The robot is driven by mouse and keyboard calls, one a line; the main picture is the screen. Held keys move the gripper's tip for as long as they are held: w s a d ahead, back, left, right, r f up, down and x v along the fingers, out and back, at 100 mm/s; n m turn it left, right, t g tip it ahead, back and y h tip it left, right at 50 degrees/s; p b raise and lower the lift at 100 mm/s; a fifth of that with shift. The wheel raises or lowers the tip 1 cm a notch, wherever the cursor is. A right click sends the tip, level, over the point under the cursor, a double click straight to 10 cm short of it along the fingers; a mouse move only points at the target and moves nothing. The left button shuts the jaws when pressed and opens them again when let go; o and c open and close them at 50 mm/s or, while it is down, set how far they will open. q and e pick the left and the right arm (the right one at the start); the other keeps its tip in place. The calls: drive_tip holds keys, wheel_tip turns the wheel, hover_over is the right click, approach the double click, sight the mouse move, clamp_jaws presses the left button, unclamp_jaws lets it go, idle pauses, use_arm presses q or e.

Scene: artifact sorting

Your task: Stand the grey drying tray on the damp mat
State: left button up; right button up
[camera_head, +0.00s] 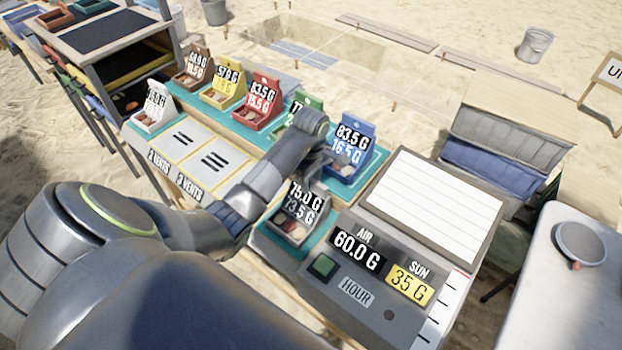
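A grey tray (288,236) with a sign reading 75.0 G over 73.5 G stands at the near edge of the bench, on a small teal patch (272,243). My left arm reaches in from the left, and its gripper (314,178) points down just above and behind the grey tray's sign. Its fingertips are small and partly hidden, so I cannot tell whether they touch the tray. A long teal mat (225,123) lies under several coloured trays behind. No label shows which teal surface is the damp mat. My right gripper is out of view.
A blue tray (350,160) and a partly hidden green tray stand close behind my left gripper. A console (345,268) reading AIR 60.0 G and SUN 35 G stands at the right.

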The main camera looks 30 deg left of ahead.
use_arm(q)
drive_tip(key=shift+r, duration=0.25)
wheel_tip(320, 180, up, 4)
drive_tip(key=shift+w+r+b, duration=0.1)
drive_tip(key=shift+r+b, duration=0.05)
drive_tip(key=shift+b, duration=0.65)
wheel_tip(320, 180, up, 5)
drive_tip(key=p, duration=0.5)
drive_tip(key=shift+r, duration=0.15)
drive_tip(key=shift+r+p, duration=1.05)
drive_tip(key=shift+p, duration=0.1)
